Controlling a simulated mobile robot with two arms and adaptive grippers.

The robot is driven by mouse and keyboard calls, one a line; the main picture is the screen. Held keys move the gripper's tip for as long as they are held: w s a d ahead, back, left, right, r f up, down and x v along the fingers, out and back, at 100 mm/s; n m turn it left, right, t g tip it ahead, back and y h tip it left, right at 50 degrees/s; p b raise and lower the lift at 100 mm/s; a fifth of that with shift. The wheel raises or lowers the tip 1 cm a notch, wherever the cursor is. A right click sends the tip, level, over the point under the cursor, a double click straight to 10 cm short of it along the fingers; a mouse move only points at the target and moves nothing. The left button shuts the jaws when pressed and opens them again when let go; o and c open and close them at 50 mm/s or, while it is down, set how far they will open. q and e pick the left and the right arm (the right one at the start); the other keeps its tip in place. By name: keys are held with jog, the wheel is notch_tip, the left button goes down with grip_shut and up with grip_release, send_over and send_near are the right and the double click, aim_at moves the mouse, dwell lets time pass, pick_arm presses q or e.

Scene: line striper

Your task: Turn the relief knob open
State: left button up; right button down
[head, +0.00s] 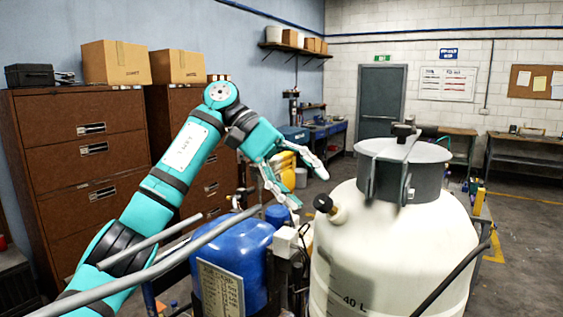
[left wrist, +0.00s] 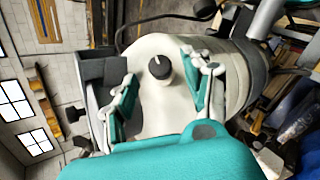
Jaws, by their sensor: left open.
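The relief knob (head: 323,203) is a small black knob on a short pale stem, on the shoulder of the white tank (head: 390,250) facing left. In the left wrist view the relief knob (left wrist: 159,68) shows face-on with a white pointer mark. My left gripper (head: 309,188) is open and empty, just up and left of the knob in the head view. In the left wrist view my left gripper (left wrist: 160,76) has its fingers on both sides of the knob in the picture, with clear gaps. My right gripper is not in view.
The tank's grey collar and black clamp (head: 404,132) rise just right of the knob. A blue tank (head: 235,258) and grey bars (head: 190,245) lie below my left arm. A black hose (head: 450,278) crosses the white tank. Brown drawer cabinets (head: 85,150) stand at left.

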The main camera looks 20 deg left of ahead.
pick_arm(q)
jog(key=v, duration=0.8)
dwell(0.4)
jog(key=shift+f, duration=0.1)
